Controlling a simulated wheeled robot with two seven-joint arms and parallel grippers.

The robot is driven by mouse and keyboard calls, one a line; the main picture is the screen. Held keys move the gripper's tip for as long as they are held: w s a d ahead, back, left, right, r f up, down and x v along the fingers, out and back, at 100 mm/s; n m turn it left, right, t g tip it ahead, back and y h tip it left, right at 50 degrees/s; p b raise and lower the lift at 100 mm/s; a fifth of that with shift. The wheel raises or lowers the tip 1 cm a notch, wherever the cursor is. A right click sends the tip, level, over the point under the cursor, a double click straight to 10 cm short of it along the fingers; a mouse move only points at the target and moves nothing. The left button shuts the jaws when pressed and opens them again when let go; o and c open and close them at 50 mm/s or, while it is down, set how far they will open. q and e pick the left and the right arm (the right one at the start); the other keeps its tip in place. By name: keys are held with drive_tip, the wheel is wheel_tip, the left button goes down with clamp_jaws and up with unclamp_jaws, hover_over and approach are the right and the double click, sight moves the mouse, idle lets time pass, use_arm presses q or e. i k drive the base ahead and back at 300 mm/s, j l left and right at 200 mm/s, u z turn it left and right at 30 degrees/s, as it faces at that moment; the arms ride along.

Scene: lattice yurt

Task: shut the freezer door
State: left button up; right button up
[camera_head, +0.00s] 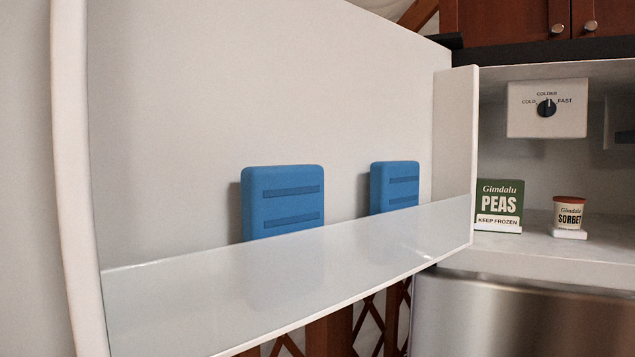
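The freezer door (270,90) stands wide open and fills the left and middle of the view, its inner face toward me. A clear door shelf (220,290) runs along its lower part and holds two blue ice packs, one nearer (283,201) and one farther (394,186). The white door edge (70,170) runs down the far left. The open freezer compartment (545,175) is at the right. Neither of my grippers shows in this view.
Inside the compartment are a green peas box (499,203), a small sorbet tub (569,214) and a temperature dial (547,108). A steel lower door (520,315) is below. Wooden cabinets (510,20) hang above. Wooden lattice (375,320) shows beneath the door.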

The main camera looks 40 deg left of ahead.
sight(130, 129)
drive_tip(key=k+j+z, duration=0.1)
drive_tip(key=j, duration=0.3)
drive_tip(key=k+j, duration=0.15)
drive_tip(key=j, duration=0.2)
drive_tip(key=k+j+z, duration=0.15)
drive_tip(key=j, duration=0.25)
drive_tip(key=k+j+z, duration=0.1)
drive_tip(key=j, duration=0.25)
drive_tip(key=k+j+z, duration=0.1)
drive_tip(key=j, duration=0.65)
drive_tip(key=k+j, duration=0.15)
drive_tip(key=j, duration=0.3)
